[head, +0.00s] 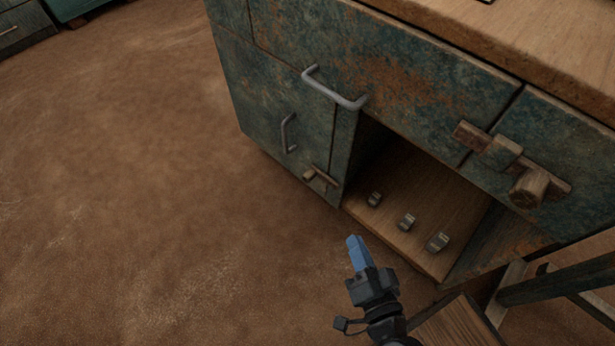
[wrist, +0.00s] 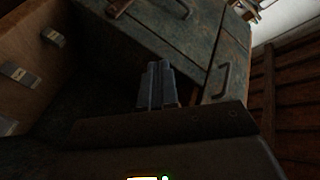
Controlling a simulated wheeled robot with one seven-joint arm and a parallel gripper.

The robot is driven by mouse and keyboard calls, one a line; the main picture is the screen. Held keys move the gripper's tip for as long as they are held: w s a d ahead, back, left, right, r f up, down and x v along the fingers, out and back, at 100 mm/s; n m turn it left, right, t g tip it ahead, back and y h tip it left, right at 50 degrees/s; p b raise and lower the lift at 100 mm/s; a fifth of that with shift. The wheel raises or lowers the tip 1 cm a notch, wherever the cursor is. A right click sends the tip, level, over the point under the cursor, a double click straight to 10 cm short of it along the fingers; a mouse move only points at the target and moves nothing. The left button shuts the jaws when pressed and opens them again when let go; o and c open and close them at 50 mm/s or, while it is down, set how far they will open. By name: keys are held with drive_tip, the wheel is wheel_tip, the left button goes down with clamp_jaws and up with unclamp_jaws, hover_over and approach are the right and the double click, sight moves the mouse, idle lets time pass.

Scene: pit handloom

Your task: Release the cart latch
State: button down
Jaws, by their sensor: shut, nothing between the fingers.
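Two latch-like fittings show on the worn blue-green cabinet, and I cannot tell which is the cart latch. A larger wooden bar latch (head: 501,151) with a round knob (head: 528,188) sits on the right drawer fronts. A small wooden latch (head: 320,177) sits at the lower right of the left door (head: 290,110), beside the open shelf. My gripper (head: 354,244) is shut and empty, in front of the cabinet and apart from both. In the wrist view its fingers (wrist: 155,85) are together, with the door (wrist: 232,62) to their right.
The open shelf (head: 415,185) holds three small metal-like blocks (head: 406,222). Bar handles stick out from the drawer (head: 335,90) and door (head: 287,133). A wooden frame (head: 560,280) stands at lower right. The brown floor (head: 130,190) at left is clear.

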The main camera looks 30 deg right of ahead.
sight(307, 180)
drive_tip(key=w+a+f+m+g+h+p, duration=0.1)
drive_tip(key=w+a+f+m+g+p, duration=0.1)
drive_tip(key=w+p, duration=0.3)
drive_tip(key=w+a+f+m+g+h+p, duration=0.2)
drive_tip(key=w+a+m+g+p, duration=0.2)
drive_tip(key=w, duration=0.4)
drive_tip(key=shift+w+a+f+m+g+p, duration=0.15)
drive_tip(key=shift+w+f+m+g+p, duration=0.05)
drive_tip(key=shift+w+m+g+p, duration=0.15)
drive_tip(key=b+x, duration=0.6)
drive_tip(key=x, duration=0.7)
drive_tip(key=shift+w+d+f, duration=0.15)
drive_tip(key=shift+w+d, duration=0.25)
